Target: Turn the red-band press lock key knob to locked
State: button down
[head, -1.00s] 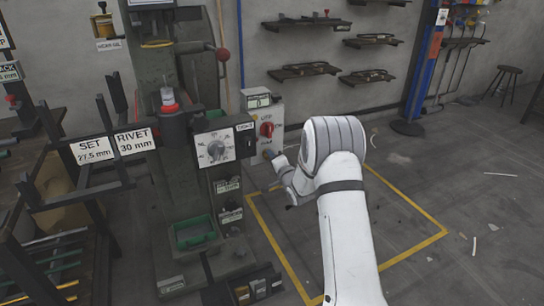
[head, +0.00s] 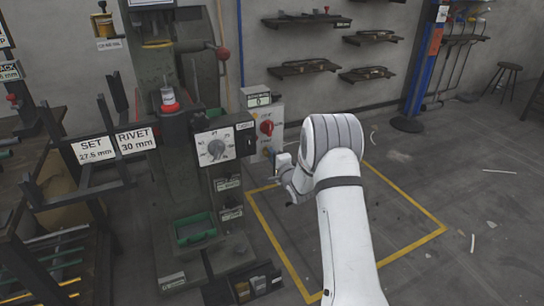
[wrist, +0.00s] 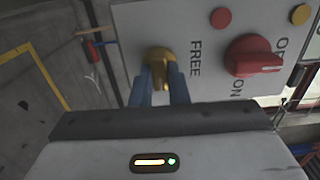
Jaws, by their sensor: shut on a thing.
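The press with the red band (head: 170,107) stands left of centre in the head view. The grey switch panel at its right side carries a yellow key knob (wrist: 158,57), low on the panel and left in the wrist view. The word FREE is printed beside the knob; no locked label is readable. The two blue-grey fingers of my gripper (wrist: 162,84) are shut on the knob, one on each side. Its grip runs down the wrist picture between them, not toward FREE. In the head view my gripper (head: 275,157) is small at the panel and partly hidden by my wrist.
A red rotary switch (wrist: 253,56) marked ON and OFF sits close beside the key knob. A yellow floor outline (head: 405,254) surrounds mostly clear floor below my arm.

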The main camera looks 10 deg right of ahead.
jog(key=shift+d+f, duration=0.1)
jog(key=c, duration=1.4)
grip_release()
jog(key=p+v, duration=0.1)
jog(key=v, duration=0.6)
jog(key=shift+s+p, duration=0.35)
jog(key=shift+d, duration=0.1)
